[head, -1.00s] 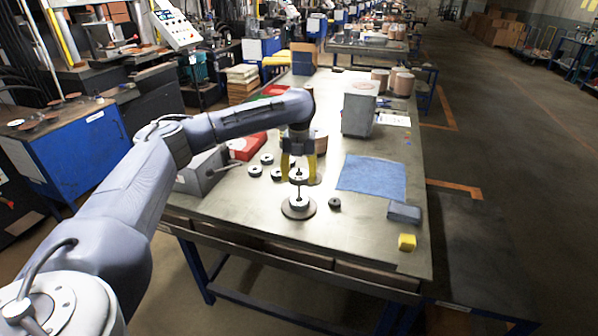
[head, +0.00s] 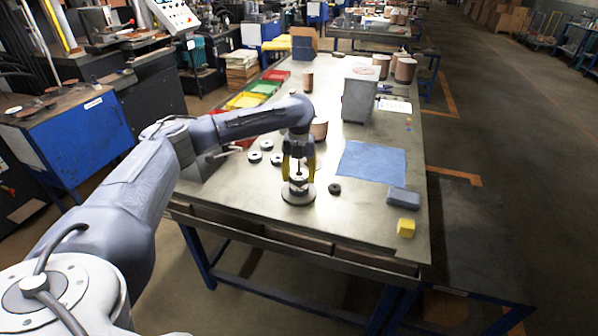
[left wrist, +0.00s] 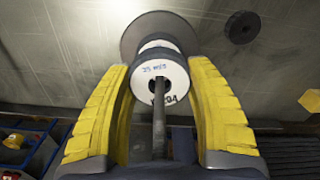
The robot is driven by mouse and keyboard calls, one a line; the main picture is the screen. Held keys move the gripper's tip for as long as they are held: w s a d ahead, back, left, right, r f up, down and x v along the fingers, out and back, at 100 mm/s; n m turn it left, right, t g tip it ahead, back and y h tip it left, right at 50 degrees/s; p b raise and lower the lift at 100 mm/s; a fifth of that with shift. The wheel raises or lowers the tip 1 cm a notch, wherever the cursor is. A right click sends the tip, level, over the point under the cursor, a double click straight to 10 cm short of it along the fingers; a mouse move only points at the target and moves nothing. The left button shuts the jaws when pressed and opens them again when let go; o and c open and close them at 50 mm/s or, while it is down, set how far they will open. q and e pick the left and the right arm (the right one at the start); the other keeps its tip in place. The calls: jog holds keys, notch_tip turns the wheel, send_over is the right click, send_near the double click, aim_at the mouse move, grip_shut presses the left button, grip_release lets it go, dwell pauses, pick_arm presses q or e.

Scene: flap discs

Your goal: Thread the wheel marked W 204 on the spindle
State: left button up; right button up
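A white wheel (left wrist: 172,72) with blue and dark lettering, partly covered and not fully legible, sits between the yellow fingers of my left gripper (left wrist: 160,68). The fingertips appear to touch both of its sides. The thin grey spindle (left wrist: 160,132) comes up through the wheel's hole, so the wheel is around it. Below is another pale ring and the wide round base (left wrist: 134,36). In the head view my left gripper (head: 299,178) points straight down over the base (head: 298,197) near the table's front. My right gripper is not in view.
Several small dark wheels (head: 276,159) lie left of the gripper, and one dark ring (head: 335,188) lies to its right. A blue cloth (head: 371,163), a blue-grey block (head: 403,198) and a yellow cube (head: 406,228) are farther right. A grey box (head: 358,100) stands behind.

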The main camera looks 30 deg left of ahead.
pick_arm(q)
jog(key=o, duration=0.5)
jog(key=shift+r, duration=0.1)
notch_tip(320, 180, up, 12)
jog(key=shift+f, duration=0.1)
dwell(0.4)
jog(key=shift+r, duration=0.9)
